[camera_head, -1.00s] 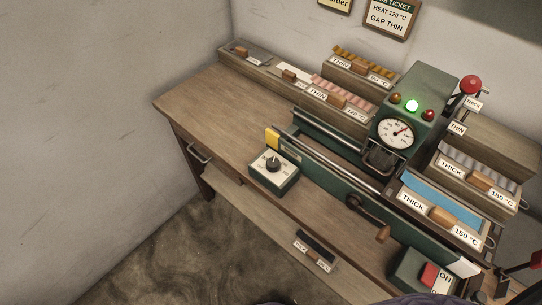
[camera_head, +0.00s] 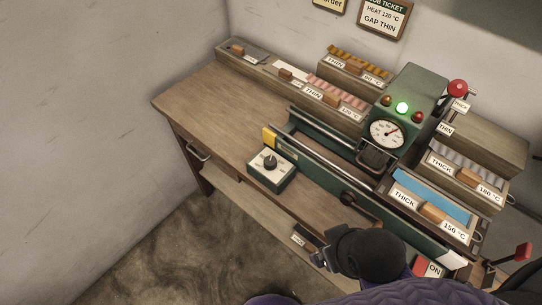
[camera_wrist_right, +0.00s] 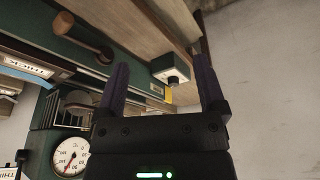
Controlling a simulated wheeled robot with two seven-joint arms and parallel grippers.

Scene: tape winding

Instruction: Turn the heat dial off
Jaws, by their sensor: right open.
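The heat dial (camera_head: 270,162) is a dark round knob with a pointer on a small cream-topped green box. The box sits at the front left of the bench machine. In the right wrist view the dial box (camera_wrist_right: 170,65) shows beyond and between my fingers, with the knob facing out. My right gripper (camera_head: 319,252) is at the bench's front edge, below and right of the dial and apart from it. Its fingers (camera_wrist_right: 161,88) are spread and empty in the right wrist view. The pointer's exact setting is too small to read. My left gripper is out of view.
The green machine has a gauge (camera_head: 389,133), a lit green lamp (camera_head: 403,108) and a crank (camera_head: 349,199) right of the dial. A red switch (camera_head: 421,268) stands near the front right. Tape trays line the back and right. The bench (camera_head: 220,115) left of the dial is clear.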

